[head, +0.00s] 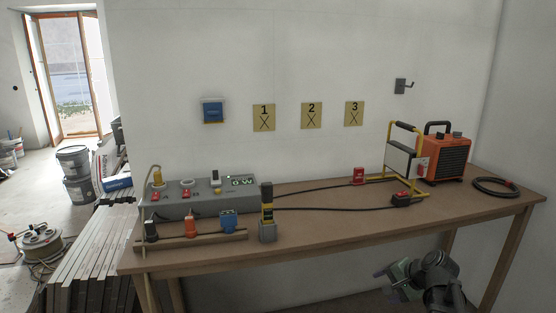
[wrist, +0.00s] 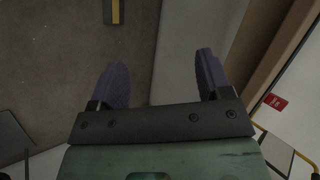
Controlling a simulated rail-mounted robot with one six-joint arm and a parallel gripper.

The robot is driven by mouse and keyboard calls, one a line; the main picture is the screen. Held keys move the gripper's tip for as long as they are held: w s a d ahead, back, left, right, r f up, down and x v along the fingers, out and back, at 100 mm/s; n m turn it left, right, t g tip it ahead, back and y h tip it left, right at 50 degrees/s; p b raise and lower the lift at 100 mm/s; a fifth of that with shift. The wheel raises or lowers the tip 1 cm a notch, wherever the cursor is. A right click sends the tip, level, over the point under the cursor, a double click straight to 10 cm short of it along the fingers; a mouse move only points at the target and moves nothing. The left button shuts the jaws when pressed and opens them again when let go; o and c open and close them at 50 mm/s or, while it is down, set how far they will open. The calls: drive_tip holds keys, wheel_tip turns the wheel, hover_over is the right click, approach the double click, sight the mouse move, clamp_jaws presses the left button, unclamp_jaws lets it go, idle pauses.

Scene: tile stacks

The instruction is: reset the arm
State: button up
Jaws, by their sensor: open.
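My gripper (head: 386,272) is at the lower right of the head view, below the front edge of the workbench and apart from it. My arm bends there in front of the space under the bench. In the wrist view, the two dark purple fingers of my gripper (wrist: 161,72) stand wide apart with nothing between them. The fingers are too small in the head view to make out clearly.
The wooden workbench (head: 330,223) carries a grey power box (head: 208,202), a rack of plugs (head: 190,240), a yellow work lamp (head: 399,160), an orange heater (head: 447,158) and a black cable coil (head: 495,187). A bench leg (head: 497,262) stands right of my arm.

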drive_tip(key=s+a+f+n+g+h, duration=0.25)
drive_tip(key=s+a+n, duration=0.25)
drive_tip(key=s+a, duration=0.25)
drive_tip(key=s+a+f+n+g+h, duration=0.1)
drive_tip(key=s+a+n+g+h, duration=0.2)
drive_tip(key=s+a+n, duration=0.4)
wheel_tip(320, 180, up, 22)
drive_tip(key=d+m+p, duration=0.1)
drive_tip(key=p, duration=2.1)
drive_tip(key=shift+s+m+p, duration=0.25)
drive_tip(key=shift+m+p, duration=0.1)
drive_tip(key=shift+m, duration=0.05)
drive_tip(key=shift+r, duration=0.1)
